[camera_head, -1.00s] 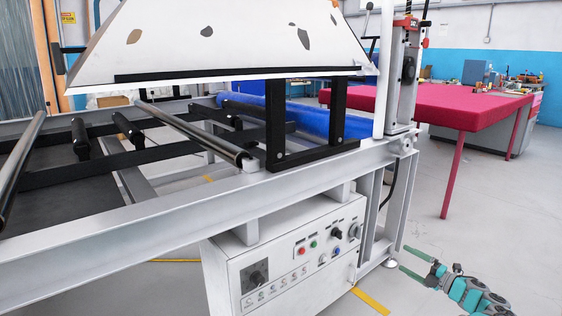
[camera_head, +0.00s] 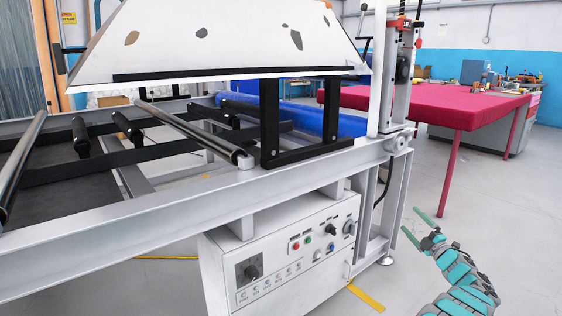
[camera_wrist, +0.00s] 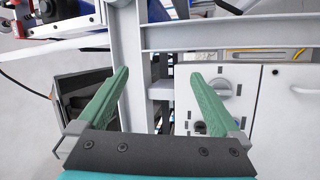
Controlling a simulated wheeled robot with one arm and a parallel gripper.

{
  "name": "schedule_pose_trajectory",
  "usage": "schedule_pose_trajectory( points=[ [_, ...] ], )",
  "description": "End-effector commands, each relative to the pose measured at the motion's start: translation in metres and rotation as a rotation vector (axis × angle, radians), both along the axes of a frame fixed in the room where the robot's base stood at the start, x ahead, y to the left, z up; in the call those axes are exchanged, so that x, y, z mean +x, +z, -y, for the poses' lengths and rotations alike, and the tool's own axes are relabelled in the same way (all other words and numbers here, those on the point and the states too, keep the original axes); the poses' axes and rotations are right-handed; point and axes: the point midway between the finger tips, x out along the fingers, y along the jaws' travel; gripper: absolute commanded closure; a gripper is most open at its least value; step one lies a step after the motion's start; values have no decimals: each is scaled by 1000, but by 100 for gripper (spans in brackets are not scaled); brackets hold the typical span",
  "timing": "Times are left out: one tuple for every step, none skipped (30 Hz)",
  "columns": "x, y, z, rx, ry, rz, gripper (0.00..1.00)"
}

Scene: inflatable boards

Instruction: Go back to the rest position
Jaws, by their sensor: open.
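My gripper (camera_head: 418,228) is at the lower right in the head view, at the end of my teal and grey arm. Its two green fingers are spread apart with nothing between them. It is in the air, to the right of the machine's leg and control box. In the wrist view my gripper (camera_wrist: 162,98) also shows open and empty, with the machine's grey frame and control panel beyond the fingers.
A large grey machine frame (camera_head: 150,238) with rollers fills the left and middle. Its white control box (camera_head: 225,262) has buttons and knobs. A white spotted panel (camera_head: 225,45) sits above. A red-covered table (camera_head: 430,105) stands behind at right. Grey floor (camera_head: 515,220) is clear at right.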

Motion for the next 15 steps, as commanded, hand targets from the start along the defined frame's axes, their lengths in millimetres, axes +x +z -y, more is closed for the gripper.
schedule_pose_trajectory(
  points=[
    [9,18,0,50,-30,7,0],
    [14,27,1,83,-49,9,0],
    [21,39,3,130,-79,8,0],
    [25,47,4,167,-97,5,0],
    [30,54,3,202,-115,-1,0],
    [35,65,3,247,-139,-7,0],
    [39,73,3,280,-155,-13,0],
    [42,77,2,316,-173,-25,0],
    [46,86,-1,362,-190,-38,0],
    [49,93,-3,394,-204,-50,0],
    [52,97,-5,427,-217,-63,0],
    [54,104,-9,470,-233,-82,0],
    [56,108,-13,502,-245,-100,0],
    [57,113,-17,531,-253,-116,0],
    [59,119,-23,569,-268,-141,0]
  ],
)
